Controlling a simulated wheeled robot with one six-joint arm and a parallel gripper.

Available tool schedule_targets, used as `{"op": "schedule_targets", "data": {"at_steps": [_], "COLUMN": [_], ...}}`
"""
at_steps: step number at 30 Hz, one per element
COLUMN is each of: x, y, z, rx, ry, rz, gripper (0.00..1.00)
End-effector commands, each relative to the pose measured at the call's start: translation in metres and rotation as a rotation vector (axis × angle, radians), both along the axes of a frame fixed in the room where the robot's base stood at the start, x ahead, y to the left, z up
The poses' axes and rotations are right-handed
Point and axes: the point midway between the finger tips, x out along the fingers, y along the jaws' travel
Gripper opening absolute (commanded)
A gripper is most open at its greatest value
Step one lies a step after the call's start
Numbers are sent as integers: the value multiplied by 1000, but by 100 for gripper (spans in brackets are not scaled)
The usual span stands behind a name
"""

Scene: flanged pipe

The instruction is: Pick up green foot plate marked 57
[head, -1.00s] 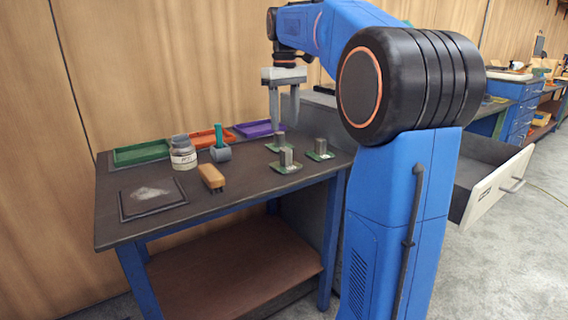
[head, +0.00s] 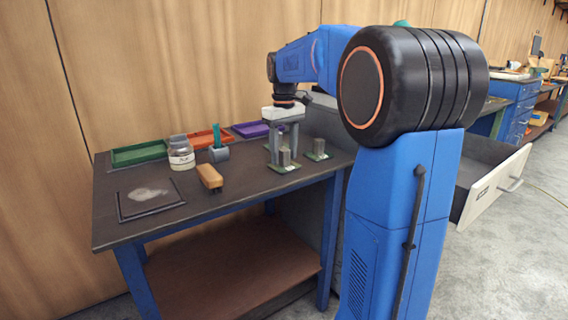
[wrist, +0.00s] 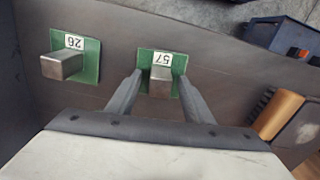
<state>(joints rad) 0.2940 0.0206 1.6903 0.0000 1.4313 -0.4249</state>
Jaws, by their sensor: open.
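The green foot plate marked 57 (wrist: 146,59) lies flat on the table in the wrist view, its label upside down and a grey metal block (wrist: 160,82) standing on it. In the head view it appears to be the front plate (head: 285,168). My gripper (wrist: 160,76) is open, pointing down, with one finger on each side of the block. In the head view my gripper (head: 283,156) is low over the plates. I cannot tell whether the fingers touch the plate. A similar green plate marked 26 (wrist: 91,70) lies to the left in the wrist view.
The plate at right (head: 318,157) stands close by. Green (head: 139,155), orange (head: 204,138) and purple (head: 250,130) trays line the back.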

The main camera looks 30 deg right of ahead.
Motion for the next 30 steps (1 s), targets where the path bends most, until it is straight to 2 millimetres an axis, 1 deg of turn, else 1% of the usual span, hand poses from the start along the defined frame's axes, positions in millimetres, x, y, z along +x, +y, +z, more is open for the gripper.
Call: {"op": "schedule_targets", "data": {"at_steps": [6,7,8,9,11,12,13,23,26,30], "x": [0,0,0,0,0,0,0,0,1,1], "y": [0,0,0,0,0,0,0,0,0,0], "z": [-1,-1,-1,-1,-1,-1,-1,2,10,31], "rx": [0,0,0,0,0,0,0,-1,-1,-1], "ry": [0,0,0,0,0,0,0,-2,-4,-4], "rz": [0,0,0,0,0,0,0,0,0,0], "gripper": [47,42,35,25,11,1,0,0,0,0]}}
